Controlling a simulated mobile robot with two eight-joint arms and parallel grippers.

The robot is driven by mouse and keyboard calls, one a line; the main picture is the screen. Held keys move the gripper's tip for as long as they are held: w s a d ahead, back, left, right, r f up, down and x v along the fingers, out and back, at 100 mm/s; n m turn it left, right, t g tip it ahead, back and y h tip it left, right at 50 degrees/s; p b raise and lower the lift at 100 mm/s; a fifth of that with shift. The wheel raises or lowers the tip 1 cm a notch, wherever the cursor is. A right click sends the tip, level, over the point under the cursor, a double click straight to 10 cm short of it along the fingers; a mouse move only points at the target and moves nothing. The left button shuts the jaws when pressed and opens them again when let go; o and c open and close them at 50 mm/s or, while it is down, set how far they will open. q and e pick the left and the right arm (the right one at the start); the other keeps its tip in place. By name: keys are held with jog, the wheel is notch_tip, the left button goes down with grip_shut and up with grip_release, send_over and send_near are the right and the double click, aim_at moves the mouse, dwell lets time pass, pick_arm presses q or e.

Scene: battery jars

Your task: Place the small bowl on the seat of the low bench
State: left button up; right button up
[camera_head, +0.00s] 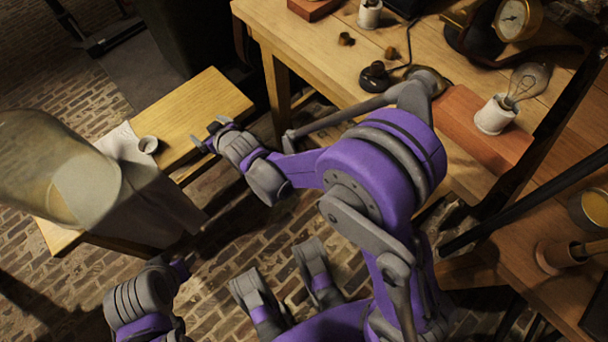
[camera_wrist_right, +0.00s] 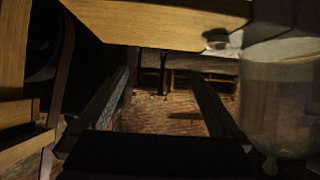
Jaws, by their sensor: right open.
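The low bench's pale wooden seat (camera_head: 205,105) stands at the left of the head view; its edge also crosses the top of the right wrist view (camera_wrist_right: 160,22). The small bowl (camera_head: 148,144) sits upright at the edge of a pale cloth on the bench. It shows as a small rounded shape in the wrist view (camera_wrist_right: 218,39). My right gripper (camera_head: 213,134) is open and empty, beside the bench's near right edge and apart from the bowl. Its two fingers show dark in the wrist view (camera_wrist_right: 163,100). My left arm's end (camera_head: 182,266) is low in the head view; its fingers cannot be made out.
A worktable (camera_head: 320,50) with a bulb (camera_head: 525,82), gauge (camera_head: 517,18) and reddish board (camera_head: 470,130) stands right. The seat's far right part is bare.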

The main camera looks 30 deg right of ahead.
jog(key=s+d+r+m+g+h, duration=0.1)
jog(key=s+d+g, duration=0.1)
jog(key=s+d, duration=0.4)
jog(key=s+d+r+m+g+h, duration=0.1)
jog(key=s+d, duration=0.5)
jog(key=s, duration=0.9)
jog(key=s+d+r+m+g+h, duration=0.1)
jog(key=s+d+g, duration=0.2)
jog(key=s+d, duration=0.3)
jog(key=s, duration=0.4)
jog(key=shift+s+d+r+g, duration=0.15)
jog(key=shift+s+r+g, duration=0.15)
jog(key=shift+s, duration=0.05)
